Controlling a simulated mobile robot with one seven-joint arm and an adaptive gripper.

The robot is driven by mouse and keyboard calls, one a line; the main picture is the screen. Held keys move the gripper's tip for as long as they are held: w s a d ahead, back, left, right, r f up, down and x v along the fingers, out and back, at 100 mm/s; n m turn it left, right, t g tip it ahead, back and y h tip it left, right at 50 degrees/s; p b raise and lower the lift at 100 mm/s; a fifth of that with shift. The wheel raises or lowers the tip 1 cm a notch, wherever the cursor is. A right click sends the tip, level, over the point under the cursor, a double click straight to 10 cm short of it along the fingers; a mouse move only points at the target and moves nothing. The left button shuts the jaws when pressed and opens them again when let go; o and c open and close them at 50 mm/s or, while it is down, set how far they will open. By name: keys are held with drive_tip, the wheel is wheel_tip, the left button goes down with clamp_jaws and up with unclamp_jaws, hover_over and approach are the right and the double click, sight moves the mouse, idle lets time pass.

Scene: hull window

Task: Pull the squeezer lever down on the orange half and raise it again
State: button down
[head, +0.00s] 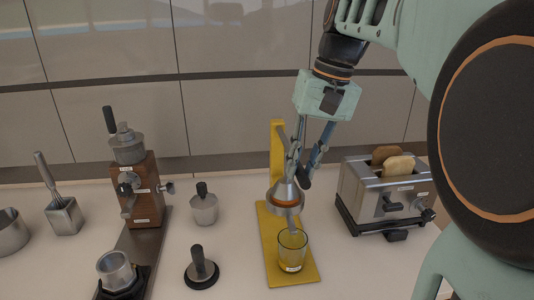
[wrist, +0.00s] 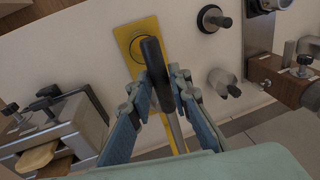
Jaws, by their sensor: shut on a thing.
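The squeezer has a yellow upright and base (head: 305,270), with a metal cone (head: 286,194) above a clear glass (head: 292,252). Its lever has a black grip (wrist: 153,60), which lies between my fingers in the wrist view. My gripper (head: 303,168) is shut on the lever grip, just above and right of the cone in the head view. The grip also shows dark at the fingertips there (head: 305,180). In the wrist view my gripper (wrist: 158,88) has a finger on each side of the grip. I cannot make out the orange half; the cone and lever area hides it.
A toaster (head: 385,195) with bread stands close on the right. On the left are a wooden grinder (head: 144,185), a small metal pot (head: 204,208), a tamper (head: 201,270) and a metal cup (head: 116,268). A panelled wall rises behind the counter.

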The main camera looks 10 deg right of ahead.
idle(0.3)
drive_tip(key=c, duration=1.8)
unclamp_jaws()
drive_tip(key=shift+o, duration=0.2)
drive_tip(key=shift+r, duration=0.1)
drive_tip(key=v, duration=1.1)
drive_tip(key=shift+d+r, duration=0.15)
drive_tip(key=shift+r, duration=0.15)
drive_tip(key=shift+c, duration=0.3)
